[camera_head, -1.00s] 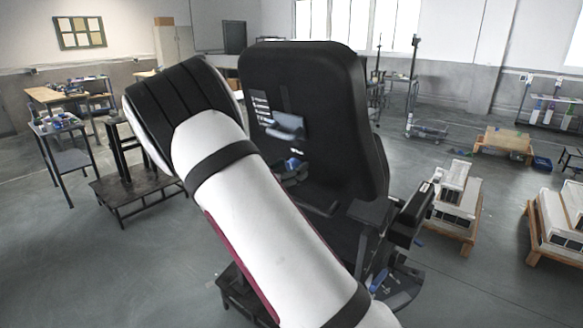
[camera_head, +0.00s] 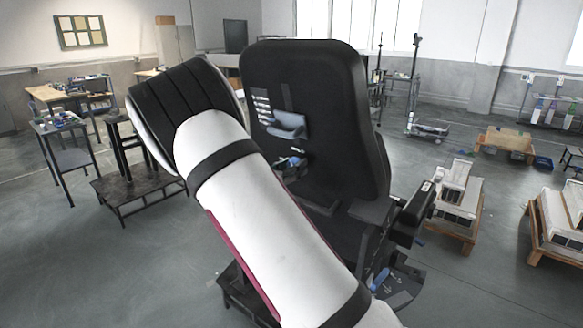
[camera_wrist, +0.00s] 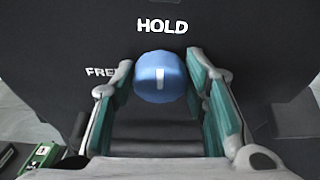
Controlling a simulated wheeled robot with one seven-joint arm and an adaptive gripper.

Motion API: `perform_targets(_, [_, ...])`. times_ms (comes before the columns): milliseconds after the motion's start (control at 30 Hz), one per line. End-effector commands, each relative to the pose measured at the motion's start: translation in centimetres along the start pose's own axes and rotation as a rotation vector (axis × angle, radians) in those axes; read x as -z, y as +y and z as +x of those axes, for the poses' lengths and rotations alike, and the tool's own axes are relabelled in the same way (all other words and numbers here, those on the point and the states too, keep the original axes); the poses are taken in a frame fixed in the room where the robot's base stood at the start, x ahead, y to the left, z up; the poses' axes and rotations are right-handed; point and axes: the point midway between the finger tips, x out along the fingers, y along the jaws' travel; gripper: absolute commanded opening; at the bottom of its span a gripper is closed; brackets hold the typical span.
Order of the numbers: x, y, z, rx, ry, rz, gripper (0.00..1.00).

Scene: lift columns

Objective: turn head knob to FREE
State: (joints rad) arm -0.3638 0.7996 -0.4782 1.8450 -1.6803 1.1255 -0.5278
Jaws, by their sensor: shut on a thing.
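The blue round knob (camera_wrist: 160,77) is in the middle of the wrist view, on a dark panel (camera_wrist: 235,30). Its white pointer mark stands upright, in line with the white word HOLD (camera_wrist: 162,26) above it. The word FREE (camera_wrist: 101,71) is to the left, its end hidden by a finger. My gripper (camera_wrist: 160,70) has one green-padded finger on each side of the knob and is shut on it. In the head view my arm covers much of the scene, and I cannot make out the gripper there.
A large black padded back (camera_head: 310,110) stands beside my arm in the head view. A pallet with white boxes (camera_head: 458,205) is to its right. A dark stand (camera_head: 128,180) and a small table (camera_head: 65,150) are at left. Grey floor is open between them.

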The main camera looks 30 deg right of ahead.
Motion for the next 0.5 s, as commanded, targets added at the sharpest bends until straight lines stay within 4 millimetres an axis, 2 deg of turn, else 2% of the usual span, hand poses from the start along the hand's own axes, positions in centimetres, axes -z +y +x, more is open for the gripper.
perform_targets(500, [0.22,0.62,0.08,0.119,-0.001,-0.389,0.13])
